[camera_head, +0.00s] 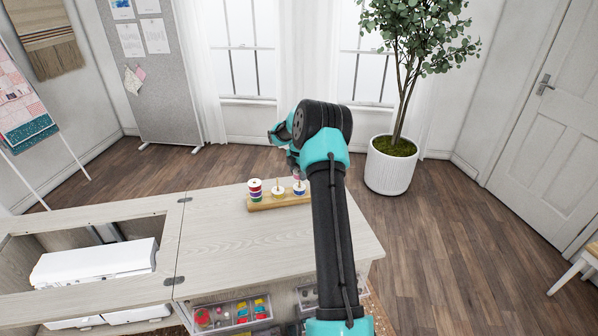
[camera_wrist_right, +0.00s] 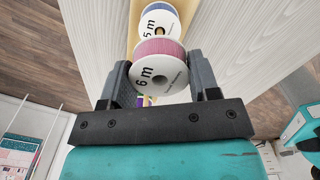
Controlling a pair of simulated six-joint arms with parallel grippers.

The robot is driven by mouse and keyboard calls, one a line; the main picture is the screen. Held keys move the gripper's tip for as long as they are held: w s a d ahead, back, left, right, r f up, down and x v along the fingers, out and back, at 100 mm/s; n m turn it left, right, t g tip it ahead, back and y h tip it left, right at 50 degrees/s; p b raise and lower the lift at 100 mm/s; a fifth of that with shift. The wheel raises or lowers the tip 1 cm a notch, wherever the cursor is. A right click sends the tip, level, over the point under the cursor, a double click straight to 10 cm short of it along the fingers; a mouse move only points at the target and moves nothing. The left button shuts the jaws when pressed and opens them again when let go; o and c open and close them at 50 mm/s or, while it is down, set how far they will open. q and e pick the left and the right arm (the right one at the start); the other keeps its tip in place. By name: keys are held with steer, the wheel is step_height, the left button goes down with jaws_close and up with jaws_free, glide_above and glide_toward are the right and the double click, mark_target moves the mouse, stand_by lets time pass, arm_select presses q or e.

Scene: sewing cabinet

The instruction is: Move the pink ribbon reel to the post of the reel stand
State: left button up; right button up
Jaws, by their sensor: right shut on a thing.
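The pink ribbon reel (camera_wrist_right: 162,48) has a white face marked "6 m" and sits between the fingers of my right gripper (camera_wrist_right: 160,76), which is shut on it. In the head view my right gripper (camera_head: 296,168) is over the right end of the wooden reel stand (camera_head: 265,206), largely hidden by my arm. The pink reel (camera_head: 296,176) shows there as a small patch. The stand carries a stack of coloured reels (camera_head: 255,190) at left, a pale reel with a post (camera_head: 278,190) in the middle, and a blue-banded reel (camera_head: 299,188) at right. My left gripper is out of view.
The stand rests near the back edge of a pale wooden cabinet top (camera_head: 225,240). An open compartment at left holds a white machine (camera_head: 95,262). Drawers with coloured spools (camera_head: 230,314) show at the front. A potted tree (camera_head: 390,165) stands behind at right.

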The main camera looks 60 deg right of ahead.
steer(key=shift+f, duration=0.6)
steer(key=o, duration=1)
step_height(320, 180, up, 18)
steer(key=shift+f, duration=0.25)
steer(key=shift+f, duration=0.15)
stand_by(0.7)
step_height(320, 180, down, 15)
steer(key=shift+f, duration=0.15)
stand_by(0.6)
